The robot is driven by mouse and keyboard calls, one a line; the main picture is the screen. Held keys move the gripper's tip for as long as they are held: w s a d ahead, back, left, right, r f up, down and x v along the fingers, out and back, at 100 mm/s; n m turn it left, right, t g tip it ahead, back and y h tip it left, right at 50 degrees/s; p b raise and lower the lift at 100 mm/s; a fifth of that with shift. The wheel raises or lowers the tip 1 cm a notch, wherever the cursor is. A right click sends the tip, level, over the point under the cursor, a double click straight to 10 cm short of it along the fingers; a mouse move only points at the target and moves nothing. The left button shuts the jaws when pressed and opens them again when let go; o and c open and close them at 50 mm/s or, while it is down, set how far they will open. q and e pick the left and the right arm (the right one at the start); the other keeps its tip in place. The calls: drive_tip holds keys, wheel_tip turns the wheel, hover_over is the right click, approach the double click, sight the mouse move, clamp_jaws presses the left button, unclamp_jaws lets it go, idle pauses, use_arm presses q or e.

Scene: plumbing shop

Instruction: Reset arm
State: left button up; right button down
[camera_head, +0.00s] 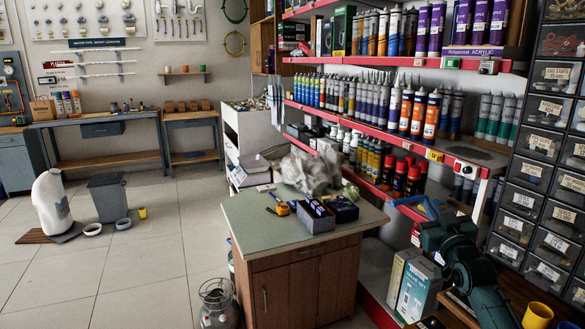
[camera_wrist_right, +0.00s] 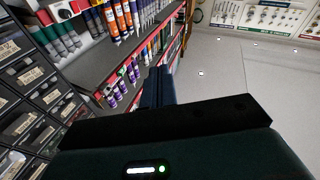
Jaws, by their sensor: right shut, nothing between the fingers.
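My right gripper (camera_head: 431,207) is at the lower right in the head view, dark green with blue fingers. It is raised in front of the shelves, to the right of the wooden cabinet. In the right wrist view its fingers (camera_wrist_right: 158,87) are together, with nothing seen between them. My left gripper is not in view.
A wooden cabinet (camera_head: 280,250) with a green top stands in the middle, carrying boxes (camera_head: 312,214) and a crumpled plastic bag (camera_head: 310,170). Shelves (camera_head: 455,170) of cartridges and drawer units (camera_head: 530,170) stand close on the right.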

drive_tip(key=s+a+f+n+g, duration=0.1)
drive_tip(key=s+a+f+g, duration=0.3)
drive_tip(key=s+f, duration=0.6)
drive_tip(key=s+a+f+n+g, duration=0.15)
drive_tip(key=s+a+f, duration=0.35)
drive_tip(key=f, duration=0.9)
drive_tip(key=s+a+f+g+y, duration=0.1)
drive_tip(key=s+a+f, duration=0.1)
drive_tip(key=s, duration=0.6)
drive_tip(key=s+a+f+m+g+y, duration=0.1)
drive_tip(key=s+a, duration=0.3)
drive_tip(key=s, duration=0.4)
drive_tip(key=s+a+f+g+y, duration=0.1)
drive_tip(key=s+a+f, duration=0.3)
drive_tip(key=s, duration=0.4)
drive_tip(key=shift+s+g, duration=0.25)
drive_tip(key=shift+g, duration=0.2)
